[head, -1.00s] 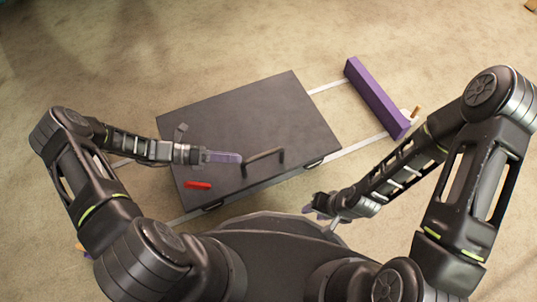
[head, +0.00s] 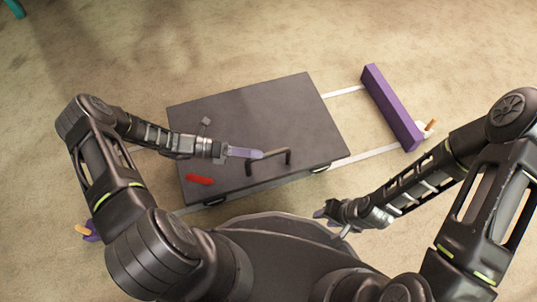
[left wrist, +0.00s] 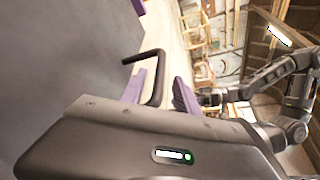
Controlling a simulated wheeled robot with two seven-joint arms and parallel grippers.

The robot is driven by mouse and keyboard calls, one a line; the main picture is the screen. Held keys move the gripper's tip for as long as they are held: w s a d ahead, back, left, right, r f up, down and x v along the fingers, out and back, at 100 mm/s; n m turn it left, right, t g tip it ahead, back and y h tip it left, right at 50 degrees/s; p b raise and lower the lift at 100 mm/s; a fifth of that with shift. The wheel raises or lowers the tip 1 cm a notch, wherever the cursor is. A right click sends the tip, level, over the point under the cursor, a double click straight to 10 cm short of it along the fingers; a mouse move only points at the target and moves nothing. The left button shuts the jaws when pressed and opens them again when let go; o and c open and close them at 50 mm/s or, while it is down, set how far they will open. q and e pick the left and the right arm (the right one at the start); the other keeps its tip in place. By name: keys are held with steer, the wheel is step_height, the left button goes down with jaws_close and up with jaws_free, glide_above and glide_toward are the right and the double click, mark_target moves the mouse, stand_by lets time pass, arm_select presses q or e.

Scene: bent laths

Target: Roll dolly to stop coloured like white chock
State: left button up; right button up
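The dolly (head: 290,105) is a dark flat slab on two white rails (head: 365,155), with a dark bar handle (head: 270,156) near its front edge. The handle also shows in the left wrist view (left wrist: 157,75). A purple stop (head: 390,105) lies across the rails at the right, apart from the dolly. A small white piece with an orange peg (head: 428,128), perhaps the white chock, is beside it. My left gripper (head: 258,153) is at the handle's left part. In the left wrist view its purple fingers are apart, with the handle between them. My right gripper (head: 328,220) looks open and empty.
A red bar (head: 199,179) and a small grey piece (head: 206,121) are on the dolly. A purple piece with an orange peg (head: 85,231) shows at the lower left, partly hidden by my arm. The carpet beyond the dolly is clear.

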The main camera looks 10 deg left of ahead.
mark_target(268, 154)
arm_select(q)
steer(key=b+x, duration=0.1)
steer(key=x, duration=0.4)
steer(key=shift+d, duration=0.1)
jaws_close()
stand_by(1.3)
